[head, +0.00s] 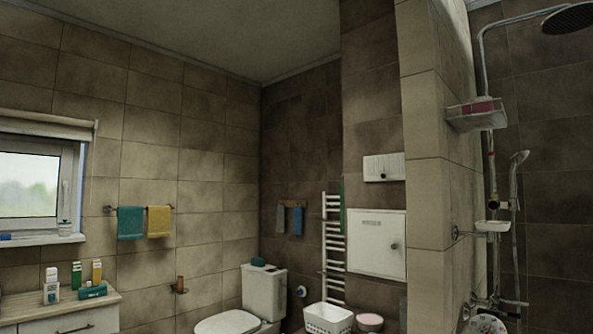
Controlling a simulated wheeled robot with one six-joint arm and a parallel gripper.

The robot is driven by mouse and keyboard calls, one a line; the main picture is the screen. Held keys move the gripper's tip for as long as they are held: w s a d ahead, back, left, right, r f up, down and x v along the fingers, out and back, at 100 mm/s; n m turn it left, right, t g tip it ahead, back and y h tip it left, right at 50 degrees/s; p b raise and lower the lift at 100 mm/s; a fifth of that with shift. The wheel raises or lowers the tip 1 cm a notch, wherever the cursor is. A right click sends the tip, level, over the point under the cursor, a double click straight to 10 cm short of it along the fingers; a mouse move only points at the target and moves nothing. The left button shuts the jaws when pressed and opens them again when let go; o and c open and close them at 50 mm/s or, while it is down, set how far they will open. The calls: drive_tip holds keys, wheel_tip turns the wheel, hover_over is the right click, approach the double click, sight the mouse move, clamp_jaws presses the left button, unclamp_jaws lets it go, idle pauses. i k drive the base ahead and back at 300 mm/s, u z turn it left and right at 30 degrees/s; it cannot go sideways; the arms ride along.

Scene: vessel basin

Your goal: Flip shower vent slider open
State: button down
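The shower (487,130) is at the right, behind a tiled partition, with a round overhead shower head (570,18) and a hand shower (517,170). I cannot make out a vent slider there. A white wall panel (378,245) with a small slotted strip near its top and a round knob is on the wall left of the partition. A smaller white plate (384,167) with dark marks is above it. I cannot tell whether either is the vent. My gripper is not in view.
A tiled partition (425,200) stands between the room and the shower. A toilet (262,295), a white basket (328,319) and a towel radiator (333,240) are in the lower middle. A counter with bottles (60,308) is at the lower left. The floor is barely visible.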

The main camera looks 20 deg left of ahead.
sight(383, 175)
drive_tip(key=u, duration=0.15)
drive_tip(key=k, duration=0.2)
drive_tip(key=u, duration=0.85)
drive_tip(key=i, duration=0.95)
drive_tip(key=u, duration=0.8)
drive_tip(key=i, duration=1.1)
drive_tip(key=z, duration=0.4)
drive_tip(key=i, duration=0.85)
drive_tip(key=z, duration=1.2)
drive_tip(key=i, duration=0.6)
drive_tip(key=z, duration=0.45)
